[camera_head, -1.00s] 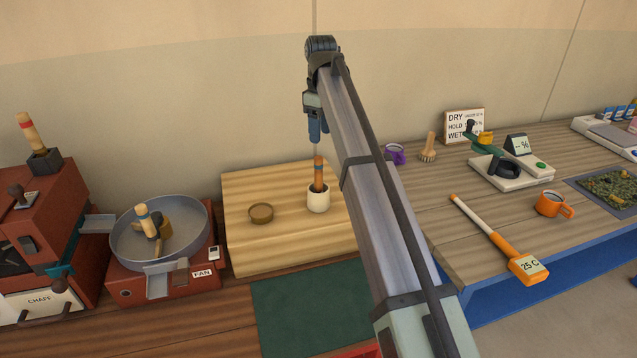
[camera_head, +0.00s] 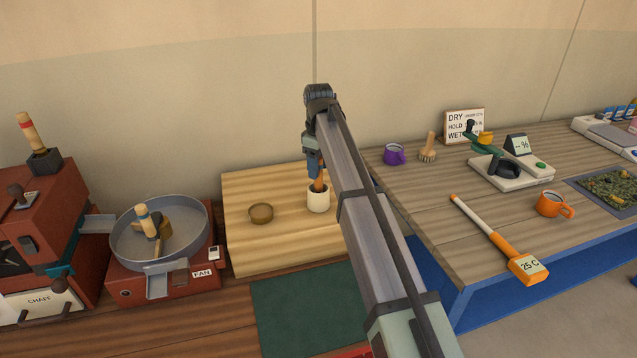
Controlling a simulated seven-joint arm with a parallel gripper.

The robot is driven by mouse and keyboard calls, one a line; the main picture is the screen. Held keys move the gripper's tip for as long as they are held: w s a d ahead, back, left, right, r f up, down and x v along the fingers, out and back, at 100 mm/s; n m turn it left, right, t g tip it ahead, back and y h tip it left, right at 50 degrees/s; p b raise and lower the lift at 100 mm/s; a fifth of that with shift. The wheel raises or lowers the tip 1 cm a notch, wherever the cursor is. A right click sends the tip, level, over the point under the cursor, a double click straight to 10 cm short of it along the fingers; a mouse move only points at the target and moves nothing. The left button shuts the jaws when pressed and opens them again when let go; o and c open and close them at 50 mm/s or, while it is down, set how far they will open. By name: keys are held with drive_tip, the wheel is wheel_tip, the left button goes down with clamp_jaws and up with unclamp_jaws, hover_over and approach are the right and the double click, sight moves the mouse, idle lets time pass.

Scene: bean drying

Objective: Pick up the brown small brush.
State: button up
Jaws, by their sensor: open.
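A small brush with a brown handle (camera_head: 321,185) stands in a white cup (camera_head: 318,201) on the light wooden board; its lower end is hidden in the cup. My gripper (camera_head: 315,173) is open, pointing down at the top of this handle. It hides much of the upper handle, and I cannot tell whether the fingers are around it or in front of it. A second, tan brush (camera_head: 428,149) with pale bristles stands on the right table.
A round brown lid or dish (camera_head: 261,213) sits left of the cup on the wooden board (camera_head: 255,250). A purple mug (camera_head: 394,154) stands to the right. A round metal pan (camera_head: 188,221) is at the left. The green mat (camera_head: 305,305) in front is clear.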

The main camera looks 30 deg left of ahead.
drive_tip(key=shift+f, duration=0.55)
clamp_jaws()
